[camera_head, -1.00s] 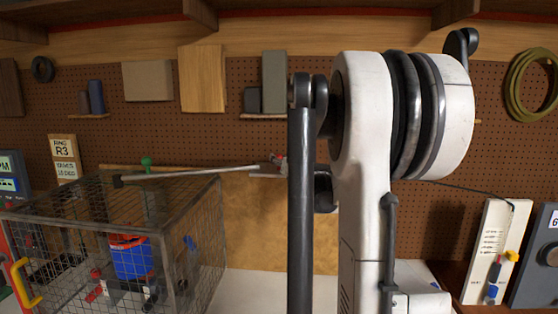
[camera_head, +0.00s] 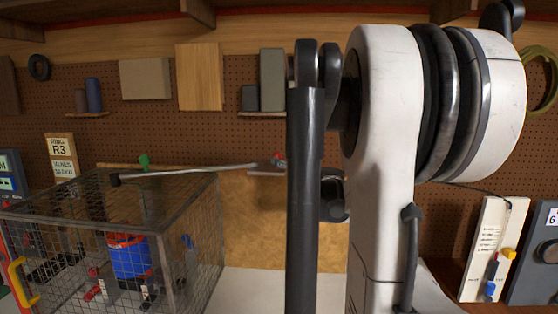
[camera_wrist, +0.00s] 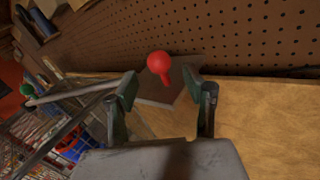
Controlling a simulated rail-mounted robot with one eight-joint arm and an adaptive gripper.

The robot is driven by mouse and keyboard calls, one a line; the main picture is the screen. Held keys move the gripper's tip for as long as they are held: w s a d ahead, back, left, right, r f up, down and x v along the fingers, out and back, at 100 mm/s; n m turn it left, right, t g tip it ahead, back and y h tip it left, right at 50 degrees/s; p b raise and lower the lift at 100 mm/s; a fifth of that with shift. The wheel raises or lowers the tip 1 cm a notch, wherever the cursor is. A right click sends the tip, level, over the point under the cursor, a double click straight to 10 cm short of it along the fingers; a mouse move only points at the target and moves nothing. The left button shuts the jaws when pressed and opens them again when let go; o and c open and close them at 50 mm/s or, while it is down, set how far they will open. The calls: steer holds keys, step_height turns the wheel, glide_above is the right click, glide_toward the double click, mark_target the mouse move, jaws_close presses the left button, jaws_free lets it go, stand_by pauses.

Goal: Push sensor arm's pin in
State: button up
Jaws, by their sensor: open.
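The sensor arm (camera_head: 205,171) is a long grey bar running across above the wire cage. A red-knobbed pin (camera_head: 279,158) shows small at its right end, beside my arm. In the wrist view the pin's round red knob (camera_wrist: 160,63) and short red stem stand over a flat grey plate (camera_wrist: 172,88). My gripper (camera_wrist: 162,84) has its two fingers spread, with the red knob beyond and between the tips, apart from both. Nothing is between the fingers. How deep the pin sits is unclear. In the head view my gripper is hidden behind my arm.
The wire cage (camera_head: 200,239) stands at the left, with a blue-and-red part (camera_head: 129,256) inside. A green knob (camera_head: 144,160) rises above it. A pegboard wall (camera_head: 245,150) lies close behind. A white board (camera_head: 483,255) stands at the right.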

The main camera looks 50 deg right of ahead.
steer(key=v, duration=0.6)
steer(key=shift+s, duration=0.3)
steer(key=shift+a, duration=0.1)
